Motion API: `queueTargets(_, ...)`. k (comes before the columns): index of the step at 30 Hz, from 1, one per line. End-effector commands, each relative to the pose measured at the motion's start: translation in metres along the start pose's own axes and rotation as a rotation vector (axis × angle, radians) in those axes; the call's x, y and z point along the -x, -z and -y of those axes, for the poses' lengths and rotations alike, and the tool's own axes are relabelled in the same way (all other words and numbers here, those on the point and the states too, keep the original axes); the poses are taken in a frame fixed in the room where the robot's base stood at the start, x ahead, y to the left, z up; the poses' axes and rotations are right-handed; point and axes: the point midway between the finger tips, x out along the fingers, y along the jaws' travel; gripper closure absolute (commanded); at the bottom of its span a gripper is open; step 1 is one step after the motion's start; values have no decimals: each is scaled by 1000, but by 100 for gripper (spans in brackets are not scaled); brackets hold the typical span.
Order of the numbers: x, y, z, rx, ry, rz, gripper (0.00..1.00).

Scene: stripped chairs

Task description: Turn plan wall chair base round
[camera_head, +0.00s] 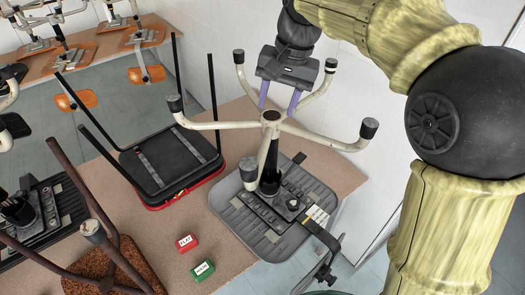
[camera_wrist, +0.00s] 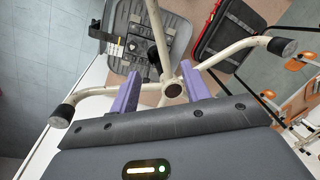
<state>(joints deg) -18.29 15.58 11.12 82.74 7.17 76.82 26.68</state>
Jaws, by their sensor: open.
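An upturned chair stands near the white wall, its grey ribbed seat (camera_head: 225,205) down on a brown table. Its cream star base (camera_head: 271,116) points up, with several legs ending in dark caps. My gripper (camera_head: 278,103) is open, its purple fingers pointing down near the hub on the wall side, between two legs. In the wrist view the base hub (camera_wrist: 174,88) shows just past the gap of my gripper (camera_wrist: 162,88), and legs spread left, right and up behind the fingers. No grip on a leg shows, and I cannot tell whether a finger touches one.
A black-and-red chair seat with a metal frame (camera_head: 170,165) lies left of the chair. A red block (camera_head: 187,243) and a green block (camera_head: 203,270) sit on the brown table (camera_head: 235,262). More upturned chairs stand left and behind. The white wall (camera_head: 370,100) is close behind.

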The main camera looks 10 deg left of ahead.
Motion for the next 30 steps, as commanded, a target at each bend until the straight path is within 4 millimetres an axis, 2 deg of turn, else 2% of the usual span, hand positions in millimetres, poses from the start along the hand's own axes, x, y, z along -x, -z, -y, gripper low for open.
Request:
queueTargets(5, -2, 0, 0, 0, 0, 0, 53)
queueTargets(11, -21, 0, 0, 0, -2, 3, 53)
queueTargets(30, -132, -1, -1, 0, -2, 4, 53)
